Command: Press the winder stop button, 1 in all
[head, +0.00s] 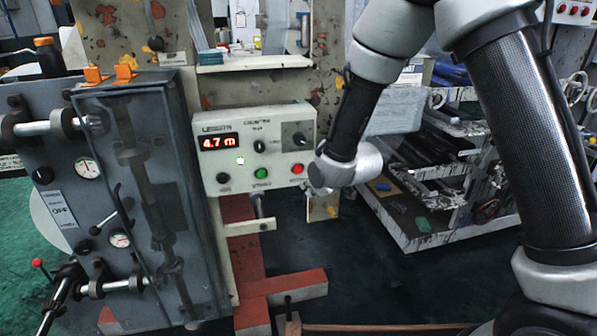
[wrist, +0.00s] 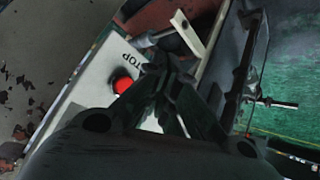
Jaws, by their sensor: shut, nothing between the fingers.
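The winder control box (head: 228,168) is a cream panel with a red display reading 4.7 m. The red stop button (head: 297,169) is at its lower right, right of a green button (head: 261,173). In the wrist view the red stop button (wrist: 123,86) shows beside the word STOP, partly covered by my gripper. My gripper (wrist: 165,68) is shut and empty, its fingers just right of the button in that picture. I cannot tell whether they touch the panel. In the head view my wrist is close to the right of the button, and the fingers are mostly hidden.
A grey machine cabinet (head: 120,190) with gauges and rods stands left of the box. A shelf (head: 255,63) is above it. A bracket arm (head: 250,228) juts out below. A cluttered rack (head: 430,190) stands behind on the right. Dark floor is clear below the rack.

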